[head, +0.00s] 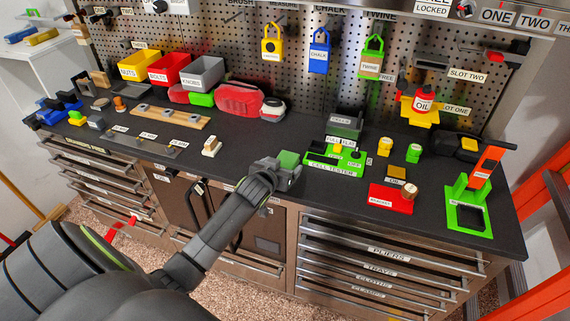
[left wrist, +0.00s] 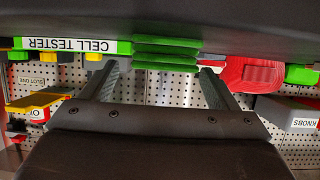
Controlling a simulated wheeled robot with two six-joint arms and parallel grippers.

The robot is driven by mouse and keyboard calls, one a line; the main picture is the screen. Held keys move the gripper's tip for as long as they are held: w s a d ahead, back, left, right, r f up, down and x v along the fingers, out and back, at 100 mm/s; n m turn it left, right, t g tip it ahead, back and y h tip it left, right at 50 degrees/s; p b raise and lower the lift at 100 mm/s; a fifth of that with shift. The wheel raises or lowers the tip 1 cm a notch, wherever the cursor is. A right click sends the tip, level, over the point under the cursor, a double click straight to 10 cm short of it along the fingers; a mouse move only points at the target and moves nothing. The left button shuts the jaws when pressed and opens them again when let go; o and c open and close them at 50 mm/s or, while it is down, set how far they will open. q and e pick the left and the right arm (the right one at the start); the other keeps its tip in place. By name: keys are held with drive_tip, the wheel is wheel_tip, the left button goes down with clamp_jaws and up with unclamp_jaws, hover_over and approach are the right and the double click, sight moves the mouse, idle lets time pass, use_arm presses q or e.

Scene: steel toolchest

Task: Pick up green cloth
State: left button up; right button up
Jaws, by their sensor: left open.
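The green cloth (head: 289,159) is a small folded stack on the dark worktop, close to its front edge and left of the cell tester (head: 334,167). My left gripper (head: 287,172) is at the cloth's near side in the head view and hides part of it. In the left wrist view, which looks upside down, the cloth (left wrist: 167,52) shows several folded layers. There my left gripper (left wrist: 160,76) is open, with one finger to each side of the cloth. No contact between fingers and cloth can be made out. My right gripper is not in view.
A red pouch (head: 239,99) lies behind the cloth. A small pale block (head: 211,146) stands to the left. A red tray (head: 391,198) and a green stand (head: 470,215) are to the right. Drawers (head: 380,262) lie below the worktop edge.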

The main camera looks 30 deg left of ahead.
sight(284, 162)
use_arm(q)
drive_tip(key=shift+p+x, duration=0.4)
drive_tip(key=shift+x, duration=1.65)
drive_tip(key=shift+a+f, duration=0.1)
drive_tip(key=c, duration=1.1)
wheel_tip(284, 162, up, 10)
drive_tip(key=shift+r+b, duration=0.1)
drive_tip(key=shift+b, duration=0.65)
